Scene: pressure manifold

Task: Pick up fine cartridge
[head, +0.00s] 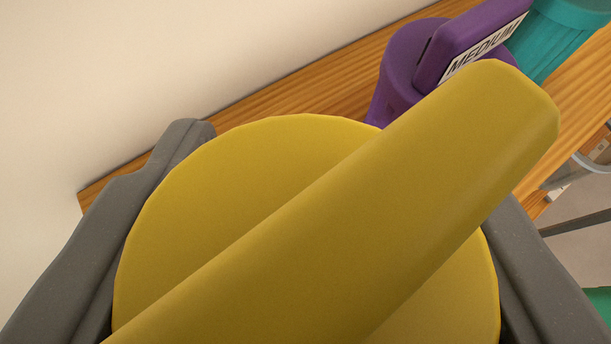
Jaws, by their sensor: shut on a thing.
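A yellow cartridge (240,175) with a thick raised bar across its round top fills the lower middle of the head view. No label shows on the parts of it in view, so I cannot read whether it is the fine one. My gripper (320,235) has one grey finger on its left side and one on its right. It is shut on the yellow cartridge. The lower part of the cartridge is hidden, and I cannot tell whether it touches the shelf.
A purple cartridge (402,68) labelled MEDIUM stands on the wooden shelf (325,92) behind, at the upper right. A teal cartridge (552,40) is beside it. A pale wall (130,70) rises behind the shelf. Grey and green parts show low at the right edge.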

